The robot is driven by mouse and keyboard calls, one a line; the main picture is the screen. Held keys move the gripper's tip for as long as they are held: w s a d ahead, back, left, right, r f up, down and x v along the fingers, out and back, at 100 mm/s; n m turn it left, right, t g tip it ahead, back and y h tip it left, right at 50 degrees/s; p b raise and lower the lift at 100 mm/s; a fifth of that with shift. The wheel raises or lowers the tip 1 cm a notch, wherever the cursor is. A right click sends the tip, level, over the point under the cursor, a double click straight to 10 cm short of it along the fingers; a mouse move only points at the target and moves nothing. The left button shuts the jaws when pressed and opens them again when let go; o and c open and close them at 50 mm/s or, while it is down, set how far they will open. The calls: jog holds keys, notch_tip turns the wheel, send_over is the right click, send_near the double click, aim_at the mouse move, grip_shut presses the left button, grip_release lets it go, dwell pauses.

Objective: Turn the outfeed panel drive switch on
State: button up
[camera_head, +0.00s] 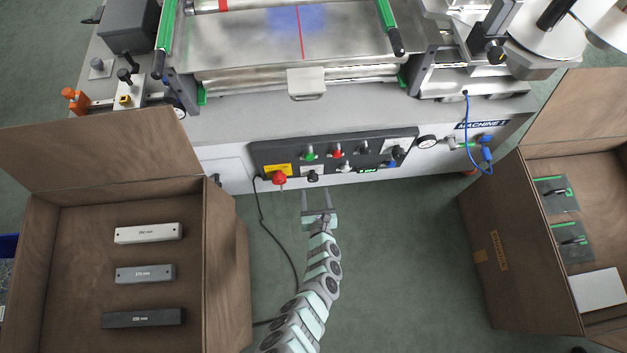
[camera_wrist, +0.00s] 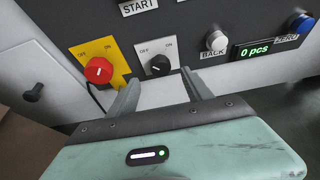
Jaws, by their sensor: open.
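A dark control panel (camera_head: 360,148) runs along the front of the machine. On it, a black rotary knob (camera_wrist: 158,65) sits on a pale plate marked OFF at left and ON at right; it also shows in the head view (camera_head: 313,176). I cannot clearly tell which way its pointer faces, and no drive or outfeed label is readable. To its left is a red rotary knob (camera_wrist: 98,70) on a yellow plate, also marked OFF and ON. My gripper (camera_head: 316,196) is open and empty in front of the panel. In the wrist view its fingertips (camera_wrist: 160,79) lie just short of the black knob, one to each side.
A white BACK button (camera_wrist: 216,41), a counter display (camera_wrist: 252,49) reading 0 pcs and a blue button (camera_wrist: 301,22) are to the right. Open cardboard boxes stand left (camera_head: 228,260) and right (camera_head: 510,250). A black cable (camera_head: 272,235) hangs to the floor between them.

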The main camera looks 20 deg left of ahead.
aim_at(313, 180)
jog(key=b+x, duration=0.5)
jog(key=x, duration=0.3)
grip_shut()
dwell(0.5)
